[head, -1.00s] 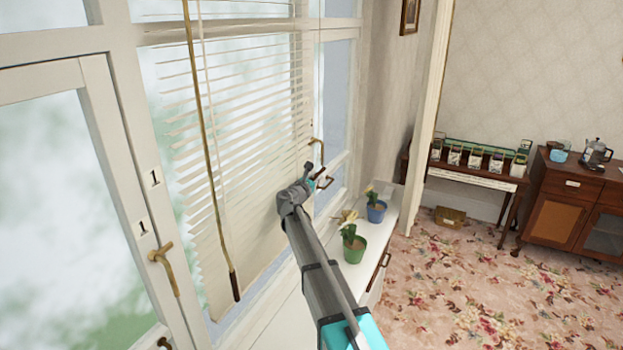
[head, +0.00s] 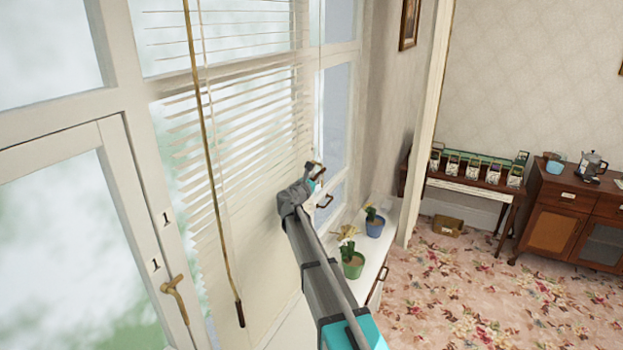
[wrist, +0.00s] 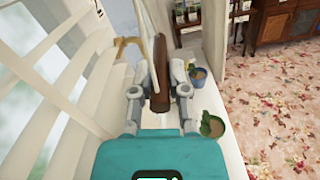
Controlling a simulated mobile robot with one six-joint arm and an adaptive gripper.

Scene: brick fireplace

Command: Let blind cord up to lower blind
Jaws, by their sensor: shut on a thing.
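The blind (head: 245,130) hangs in the window, its slats spread out over the upper part and packed closely lower down. A thin pale cord (head: 318,110) runs down along the blind's right edge toward my gripper (head: 318,178). In the wrist view, a brown wooden cord pull (wrist: 160,62) stands nearly upright between the fingers of my gripper (wrist: 160,92), which is shut on it. The cord above the pull is hard to make out there. White slats (wrist: 60,85) lie close to the left of the gripper.
A brass rod (head: 215,170) with a dark tip hangs in front of the blind. Brass window handles (head: 175,298) project from the frame. A green pot (head: 352,265) and a blue pot (head: 375,226) stand on the white sill beside my arm.

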